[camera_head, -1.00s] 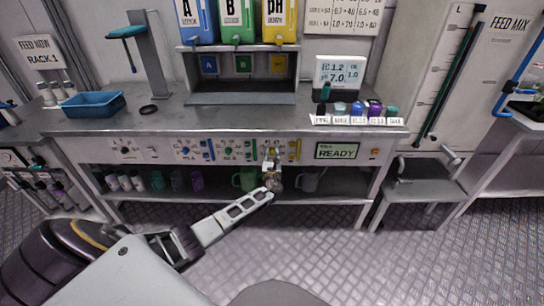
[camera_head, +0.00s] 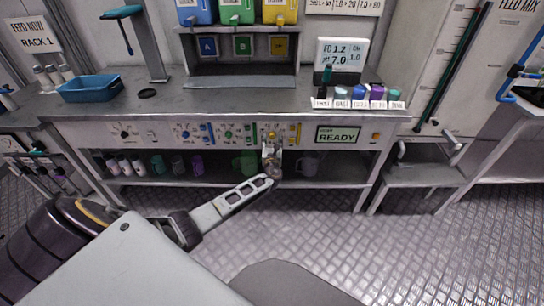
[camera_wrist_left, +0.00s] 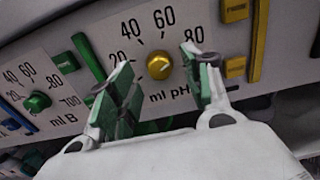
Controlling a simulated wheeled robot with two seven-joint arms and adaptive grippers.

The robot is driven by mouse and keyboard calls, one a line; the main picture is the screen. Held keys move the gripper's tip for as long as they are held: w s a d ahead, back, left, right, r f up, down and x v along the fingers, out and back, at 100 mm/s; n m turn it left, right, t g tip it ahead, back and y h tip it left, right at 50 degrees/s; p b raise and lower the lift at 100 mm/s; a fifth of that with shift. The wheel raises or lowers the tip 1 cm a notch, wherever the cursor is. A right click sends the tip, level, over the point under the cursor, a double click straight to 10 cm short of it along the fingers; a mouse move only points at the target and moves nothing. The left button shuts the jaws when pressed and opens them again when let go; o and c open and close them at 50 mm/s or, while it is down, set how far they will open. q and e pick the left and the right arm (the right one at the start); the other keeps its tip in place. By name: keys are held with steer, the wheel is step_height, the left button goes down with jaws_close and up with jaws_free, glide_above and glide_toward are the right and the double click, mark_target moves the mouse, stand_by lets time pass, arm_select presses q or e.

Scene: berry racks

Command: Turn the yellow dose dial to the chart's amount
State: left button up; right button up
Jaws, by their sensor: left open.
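In the head view the dial (camera_head: 271,135) shows just above my left gripper (camera_head: 271,153). My left gripper (camera_wrist_left: 162,82) is open, with its green-padded fingers on either side of the dial, and seems not to grip it. The chart (camera_head: 345,6) is cut off at the top edge, so only its lowest line shows. My right gripper is not in view.
A green dial (camera_wrist_left: 37,102) and green slider (camera_wrist_left: 88,56) are left of the yellow dial. Yellow buttons (camera_wrist_left: 235,67) and a yellow slider (camera_wrist_left: 259,40) are on its right. The display (camera_head: 338,134) reads READY. Mugs stand on the shelf below.

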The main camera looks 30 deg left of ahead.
arm_select(q)
steer(key=v, duration=1)
steer(key=shift+s+d, duration=0.2)
stand_by(0.7)
